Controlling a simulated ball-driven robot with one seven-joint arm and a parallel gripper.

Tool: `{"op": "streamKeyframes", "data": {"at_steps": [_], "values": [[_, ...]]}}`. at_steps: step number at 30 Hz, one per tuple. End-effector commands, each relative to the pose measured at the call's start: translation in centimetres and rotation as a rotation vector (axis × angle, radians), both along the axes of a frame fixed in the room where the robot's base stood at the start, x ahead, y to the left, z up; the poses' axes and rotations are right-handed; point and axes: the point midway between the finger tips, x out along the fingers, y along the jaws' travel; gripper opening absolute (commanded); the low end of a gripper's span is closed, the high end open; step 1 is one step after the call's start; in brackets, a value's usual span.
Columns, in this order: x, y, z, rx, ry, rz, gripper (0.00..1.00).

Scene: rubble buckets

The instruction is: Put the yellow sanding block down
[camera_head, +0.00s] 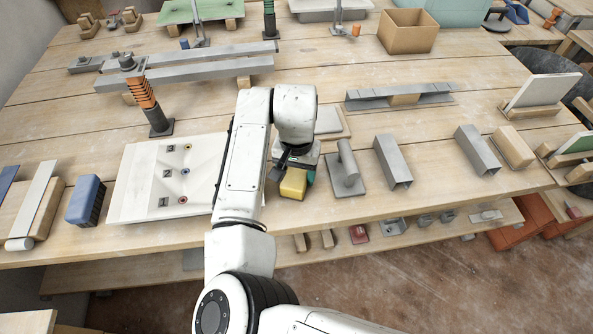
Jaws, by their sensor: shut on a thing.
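The yellow sanding block (293,184) is a small yellow box in the middle of the view, over the front part of the wooden workbench (90,218). My gripper (291,168) points down and is shut on the block. The gripper's dark fingers show beside and above the block, and part of them is hidden by my arm. I cannot tell whether the block touches the bench top or hangs a little above it.
A white sloped board (135,190) lies left of the block, partly behind my arm. A grey T-shaped metal piece (346,170) stands close to the right, then a grey channel (393,162). A blue block (86,201) is farther left. Bare bench lies in front of the gripper.

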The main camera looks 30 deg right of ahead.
Motion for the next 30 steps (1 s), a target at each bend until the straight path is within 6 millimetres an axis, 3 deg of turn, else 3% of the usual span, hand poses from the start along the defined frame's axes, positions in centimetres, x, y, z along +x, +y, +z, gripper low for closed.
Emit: {"op": "streamKeyframes", "data": {"at_steps": [5,6,13,23,30], "values": [[0.0,0.0,-0.3,-0.002,0.001,0.0,0.3],[0.0,0.0,-0.3,-0.001,0.001,0.0,0.68],[0.0,0.0,-0.3,0.0,0.0,0.0,0.89],[0.0,0.0,0.3,0.0,-0.001,0.0,0.89],[0.1,0.0,4.1,-0.002,-0.004,-0.002,0.89]]}}
